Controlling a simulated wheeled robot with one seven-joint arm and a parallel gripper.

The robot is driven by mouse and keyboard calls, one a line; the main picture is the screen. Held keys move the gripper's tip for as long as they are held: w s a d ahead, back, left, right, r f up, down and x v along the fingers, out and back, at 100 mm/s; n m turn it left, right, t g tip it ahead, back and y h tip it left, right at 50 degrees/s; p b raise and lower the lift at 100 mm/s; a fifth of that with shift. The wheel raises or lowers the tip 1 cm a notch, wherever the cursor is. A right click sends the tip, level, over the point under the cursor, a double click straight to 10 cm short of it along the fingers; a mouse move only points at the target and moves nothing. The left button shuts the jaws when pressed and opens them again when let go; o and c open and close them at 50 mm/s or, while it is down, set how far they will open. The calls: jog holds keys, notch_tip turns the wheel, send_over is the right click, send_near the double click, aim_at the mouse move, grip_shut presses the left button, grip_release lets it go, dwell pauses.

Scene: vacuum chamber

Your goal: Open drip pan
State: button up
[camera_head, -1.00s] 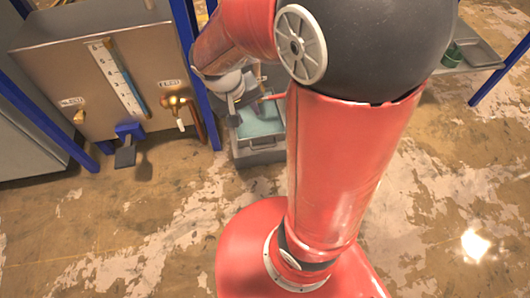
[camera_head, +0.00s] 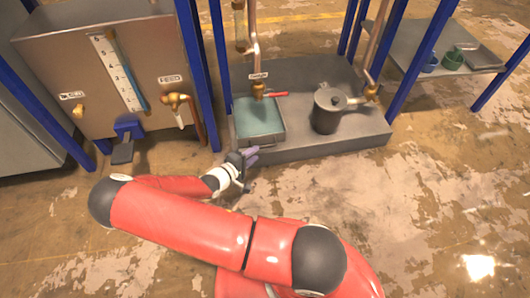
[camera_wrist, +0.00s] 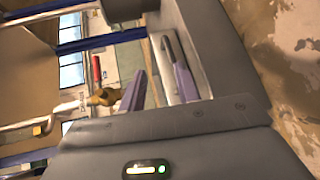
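The drip pan (camera_head: 262,140) is a grey tray with a teal inside, at the left front corner of a grey platform under a brass tap. My gripper (camera_head: 246,157) is low, just in front of the pan's front face. In the wrist view two purple fingertips (camera_wrist: 158,88) stand apart, so it looks open. A dark bar-like handle (camera_wrist: 172,58) on a pale grey face shows beyond the fingers, close to the one on the right. I cannot tell whether they touch it. The pan's front is partly hidden by my gripper in the head view.
The brass tap (camera_head: 259,88) with a red lever stands over the pan. A grey pot (camera_head: 326,110) stands on the platform (camera_head: 300,72) to the right. Blue posts (camera_head: 212,75) rise beside it. A metal tank (camera_head: 80,60) is at left. The floor in front is clear.

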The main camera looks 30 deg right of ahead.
aim_at(264, 147)
jog(key=shift+n+t, duration=0.9)
jog(key=w+d+f, duration=0.1)
jog(key=d, duration=0.1)
jog(key=w+d+f+b, duration=0.1)
jog(key=d, duration=0.1)
jog(key=w+d+f, duration=0.2)
jog(key=d, duration=0.1)
jog(key=shift+b, duration=0.3)
grip_shut()
